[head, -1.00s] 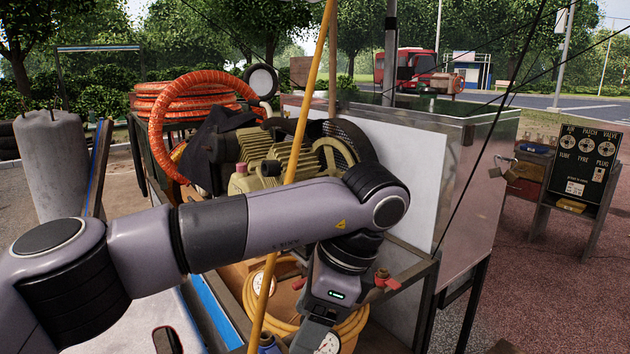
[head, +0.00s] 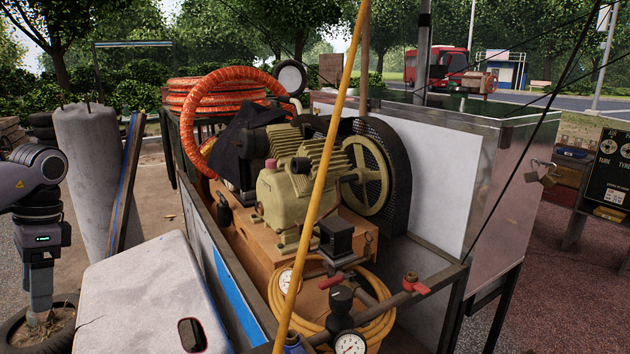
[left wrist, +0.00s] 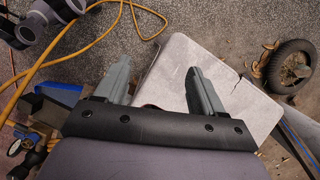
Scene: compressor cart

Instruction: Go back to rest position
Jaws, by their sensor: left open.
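My left arm is at the far left of the head view, with its left gripper (head: 40,312) pointing down, clear of the compressor cart. In the left wrist view the two fingers of the left gripper (left wrist: 158,75) stand wide apart with nothing between them. The olive compressor (head: 292,195) sits on the cart, with its belt wheel (head: 368,176), pressure gauge (head: 350,344) and red-handled valve (head: 415,287) uncovered. My right gripper is not in the head view.
A pale grey lid-like panel (head: 140,285) lies between my left arm and the cart; it also shows in the left wrist view (left wrist: 240,102). A tyre (head: 62,318) is below my gripper. A yellow hose (head: 318,190) crosses in front. A concrete-like column (head: 85,165) stands behind.

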